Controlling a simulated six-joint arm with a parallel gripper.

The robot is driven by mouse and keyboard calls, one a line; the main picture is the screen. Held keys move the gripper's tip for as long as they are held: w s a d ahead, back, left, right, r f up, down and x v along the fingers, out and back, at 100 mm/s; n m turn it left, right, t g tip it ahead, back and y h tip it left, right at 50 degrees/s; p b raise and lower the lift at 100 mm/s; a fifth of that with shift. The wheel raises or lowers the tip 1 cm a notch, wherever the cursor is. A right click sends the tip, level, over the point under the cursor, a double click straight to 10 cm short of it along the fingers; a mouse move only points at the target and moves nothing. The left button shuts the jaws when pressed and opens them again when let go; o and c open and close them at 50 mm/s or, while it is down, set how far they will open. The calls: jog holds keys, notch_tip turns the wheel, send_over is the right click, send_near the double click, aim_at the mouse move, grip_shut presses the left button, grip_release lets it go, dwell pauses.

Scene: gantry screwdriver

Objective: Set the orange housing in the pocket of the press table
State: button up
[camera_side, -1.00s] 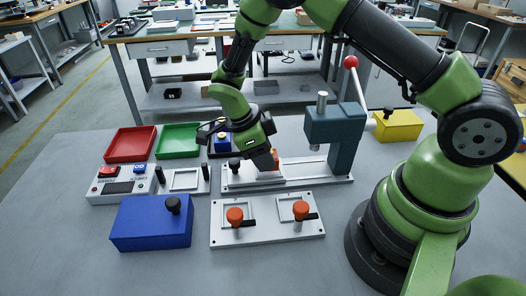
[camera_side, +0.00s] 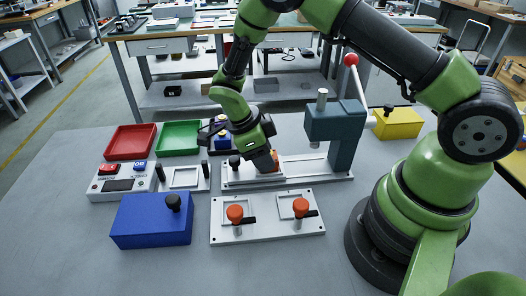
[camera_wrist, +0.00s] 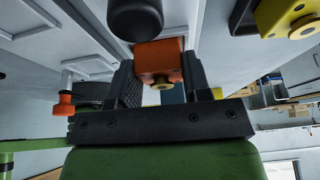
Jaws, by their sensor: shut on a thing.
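The orange housing (camera_wrist: 160,60) is between the two jaws of my gripper (camera_wrist: 160,80) in the wrist view, with a brass-coloured round fitting on the side facing the camera. In the side view only a small orange part of the housing (camera_side: 275,159) shows beside my gripper (camera_side: 268,164). My gripper is shut on it and tilted, low over the pale press table (camera_side: 235,178), left of the blue-grey press (camera_side: 338,130). The pocket is hidden behind the gripper and housing, so I cannot tell whether the housing is seated in it.
A black knob (camera_wrist: 135,15) stands close to the housing. A plate with two orange-knobbed clamps (camera_side: 268,231) is in front, and a blue box (camera_side: 150,222) is front left. Red (camera_side: 130,142) and green (camera_side: 178,138) trays lie behind left. A yellow box (camera_side: 398,124) stands right.

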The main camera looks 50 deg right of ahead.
jog(key=o, duration=1.3)
jog(key=shift+c, duration=0.2)
jog(key=shift+r, duration=4)
jog(key=shift+r, duration=0.1)
jog(key=s+a+r+n+t+y, duration=0.1)
jog(key=s+r+n+t+y, duration=0.1)
jog(key=s+r+n+t, duration=0.3)
jog(key=s+a+r+n+t+y, duration=0.1)
jog(key=s+r+n+t+y, duration=0.2)
jog(key=s+r+n, duration=0.7)
notch_tip(320, 180, up, 4)
jog(key=n+t, duration=0.2)
jog(key=n, duration=0.6)
jog(key=shift+s+a+r, duration=0.15)
jog(key=shift+s+a, duration=0.05)
jog(key=shift+a, duration=0.15)
